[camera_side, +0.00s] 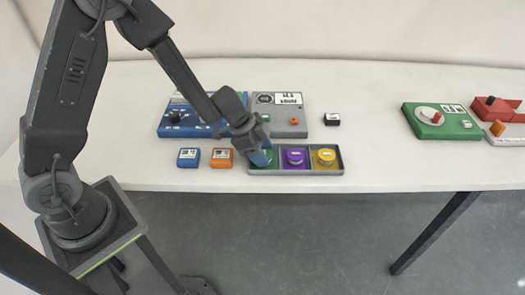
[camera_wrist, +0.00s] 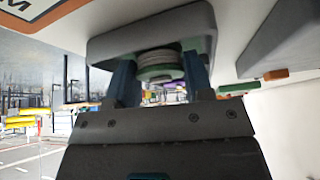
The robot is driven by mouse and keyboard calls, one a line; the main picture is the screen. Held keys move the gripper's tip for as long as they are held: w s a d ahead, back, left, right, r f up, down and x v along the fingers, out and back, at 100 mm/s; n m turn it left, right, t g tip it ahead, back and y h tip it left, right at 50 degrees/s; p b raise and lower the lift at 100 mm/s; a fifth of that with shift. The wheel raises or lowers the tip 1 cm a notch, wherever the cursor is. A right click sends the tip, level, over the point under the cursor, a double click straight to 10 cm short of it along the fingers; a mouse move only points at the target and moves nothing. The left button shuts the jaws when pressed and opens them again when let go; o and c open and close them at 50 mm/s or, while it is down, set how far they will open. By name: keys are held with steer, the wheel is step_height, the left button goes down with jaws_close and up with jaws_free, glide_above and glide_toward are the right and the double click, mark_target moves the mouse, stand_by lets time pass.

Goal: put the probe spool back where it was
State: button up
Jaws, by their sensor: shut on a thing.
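A grey tray (camera_side: 295,172) with three compartments lies near the front edge of the white table. My gripper (camera_side: 262,158) points down into its left compartment. Its blue fingers (camera_wrist: 160,76) are shut on a green spool (camera_wrist: 160,62), which stands between them in the wrist view. In the side view the green spool (camera_side: 271,157) is mostly hidden by the gripper, and I cannot tell whether it touches the tray floor. A purple spool (camera_side: 295,157) sits in the middle compartment and a yellow spool (camera_side: 326,157) in the right one. No label reads clearly as probe.
A blue box (camera_side: 182,122) and a grey box (camera_side: 285,125) stand behind the tray. A green device (camera_side: 437,121) and red device (camera_side: 495,108) stand far right. Table right of the tray is clear.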

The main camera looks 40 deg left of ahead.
steer(key=o, duration=0.7)
steer(key=shift+f, duration=0.1)
steer(key=v, duration=1.2)
steer(key=shift+s+d+r+n+t+y, duration=0.1)
steer(key=shift+s+r+n+t+y, duration=0.5)
steer(key=shift+s+r+n, duration=1.95)
steer(key=shift+s+d+r+n+t+y, duration=0.15)
steer(key=shift+s+r+n+y, duration=1.4)
steer(key=shift+s, duration=2)
steer(key=shift+s+r+n+t+y, duration=0.35)
steer(key=shift+s+r+n, duration=1.15)
steer(key=shift+s+r, duration=1.3)
steer(key=shift+s+f, duration=0.25)
